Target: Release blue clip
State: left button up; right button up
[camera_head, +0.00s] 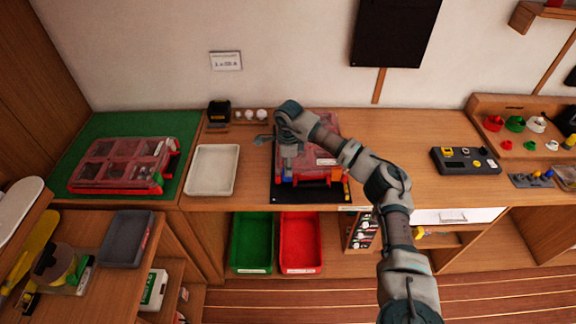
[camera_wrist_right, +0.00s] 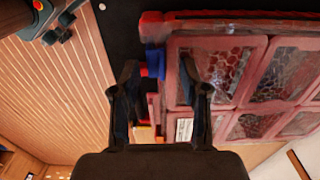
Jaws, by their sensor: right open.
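A red case with a clear compartment lid (camera_head: 322,150) lies on a black mat (camera_head: 310,194) on the bench. A blue clip (camera_head: 287,179) is at the case's front left; in the right wrist view the blue clip (camera_wrist_right: 153,63) sits against the red case edge. My right gripper (camera_head: 289,158) is over the left part of the case. In the right wrist view my right gripper (camera_wrist_right: 165,85) has its fingers spread, one on each side of the clip in the picture. I cannot tell whether either finger touches it. My left gripper is not in view.
A white tray (camera_head: 212,170) lies left of the mat. Another red case (camera_head: 121,166) lies on a green mat (camera_head: 185,126). Green (camera_head: 252,243) and red (camera_head: 300,243) bins sit below the bench. A dark device (camera_head: 465,160) stands right; the bench between is clear.

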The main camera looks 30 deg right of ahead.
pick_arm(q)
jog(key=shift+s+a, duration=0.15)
pick_arm(e)
jog(key=shift+a, duration=0.35)
jog(key=shift+a, duration=0.1)
grip_shut()
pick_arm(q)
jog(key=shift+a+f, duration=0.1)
